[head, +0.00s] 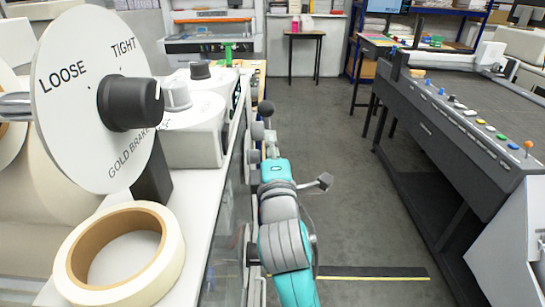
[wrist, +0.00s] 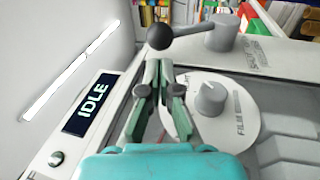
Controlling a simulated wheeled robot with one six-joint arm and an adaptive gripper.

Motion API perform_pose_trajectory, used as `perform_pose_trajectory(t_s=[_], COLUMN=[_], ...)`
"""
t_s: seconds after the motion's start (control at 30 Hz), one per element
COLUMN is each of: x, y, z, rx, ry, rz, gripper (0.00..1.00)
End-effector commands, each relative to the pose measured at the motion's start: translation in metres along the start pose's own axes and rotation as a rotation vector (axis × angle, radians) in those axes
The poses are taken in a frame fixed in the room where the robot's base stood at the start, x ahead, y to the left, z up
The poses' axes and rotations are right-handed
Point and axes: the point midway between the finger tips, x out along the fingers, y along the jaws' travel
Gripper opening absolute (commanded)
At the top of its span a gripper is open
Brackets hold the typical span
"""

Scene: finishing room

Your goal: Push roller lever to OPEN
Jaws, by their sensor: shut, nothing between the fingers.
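The roller lever shows in the wrist view as a black ball knob (wrist: 160,37) on a grey rod that runs right to a round grey hub (wrist: 222,33). In the head view the knob (head: 266,108) shows just above my gripper (head: 271,142), at the right side of the machine.
A display reading IDLE (wrist: 88,103) is left of my gripper, and a film dial (wrist: 212,98) is close on its right. In the head view a large LOOSE/TIGHT dial (head: 85,85) and a tape roll (head: 120,255) stand left. The grey floor aisle (head: 350,190) is clear.

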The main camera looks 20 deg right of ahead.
Motion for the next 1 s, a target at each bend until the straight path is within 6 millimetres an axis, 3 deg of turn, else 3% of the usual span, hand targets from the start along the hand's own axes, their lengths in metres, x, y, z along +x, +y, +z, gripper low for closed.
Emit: perform_pose_trajectory(t_s=[0.2, 0.4, 1.0], x=[0.038, 0.057, 0.066], y=[0.000, 0.000, 0.000], z=[0.000, 0.000, -0.001], rx=[-0.001, -0.001, 0.001], ry=[-0.001, 0.000, 0.000], rz=[-0.001, 0.000, -0.008], gripper=[0.00, 0.00, 0.00])
